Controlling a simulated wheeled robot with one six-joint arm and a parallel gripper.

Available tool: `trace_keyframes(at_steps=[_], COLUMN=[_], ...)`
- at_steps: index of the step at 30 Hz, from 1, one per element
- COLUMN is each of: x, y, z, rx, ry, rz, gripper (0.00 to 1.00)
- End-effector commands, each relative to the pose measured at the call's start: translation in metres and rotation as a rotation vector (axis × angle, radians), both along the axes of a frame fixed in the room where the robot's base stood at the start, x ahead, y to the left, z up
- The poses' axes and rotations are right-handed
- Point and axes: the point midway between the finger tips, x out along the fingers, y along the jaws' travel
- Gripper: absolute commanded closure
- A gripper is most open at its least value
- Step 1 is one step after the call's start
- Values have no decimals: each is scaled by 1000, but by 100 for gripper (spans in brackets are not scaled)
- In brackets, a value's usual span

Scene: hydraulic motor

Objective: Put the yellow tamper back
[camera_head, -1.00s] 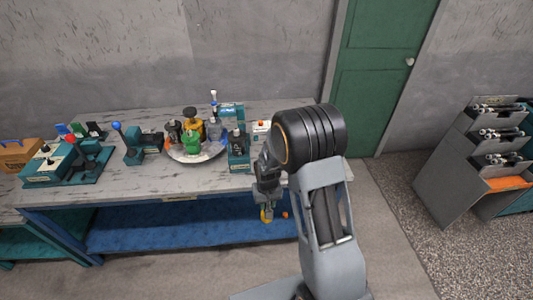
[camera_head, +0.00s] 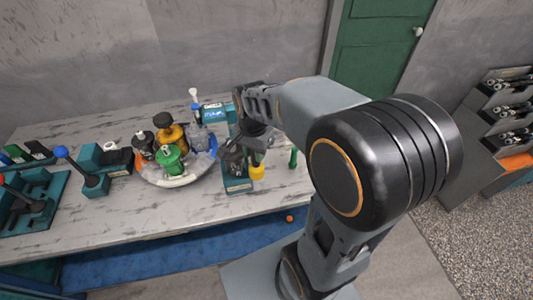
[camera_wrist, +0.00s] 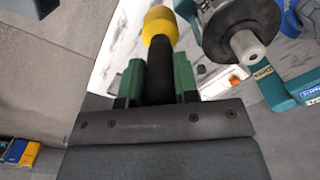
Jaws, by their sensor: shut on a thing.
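The yellow tamper has a rounded yellow end (camera_head: 257,171) and a black shaft. In the wrist view the yellow end (camera_wrist: 160,22) points away from the camera, and the black shaft lies between the green finger pads of my gripper (camera_wrist: 158,78). My gripper is shut on the tamper. In the head view my gripper (camera_head: 262,148) is over the right part of the table, with the yellow end beside a teal stand (camera_head: 238,186). I cannot tell whether they touch. My arm hides part of the table's right end.
A bowl (camera_head: 178,181) of coloured bottles stands left of the teal stand. Further left are teal fixtures with a blue-knobbed lever (camera_head: 62,152) and a red-knobbed one. Bare marble tabletop (camera_head: 150,205) shows along the front. A small orange ball (camera_head: 290,218) lies below the table's front edge.

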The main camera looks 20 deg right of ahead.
Motion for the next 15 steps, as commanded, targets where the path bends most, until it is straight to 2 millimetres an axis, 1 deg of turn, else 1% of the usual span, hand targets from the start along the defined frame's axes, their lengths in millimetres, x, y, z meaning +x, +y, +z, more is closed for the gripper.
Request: trace_keyframes(at_steps=[3, 9, 12, 15], x=[19, 52, 61, 69], y=[-21, -54, -63, -71], z=[-10, -32, -52, -65], rx=[0, 0, 0, 1], ry=[6, 4, 5, 3], rz=[-5, 2, 5, 6], gripper=[99, 99, 100, 99])
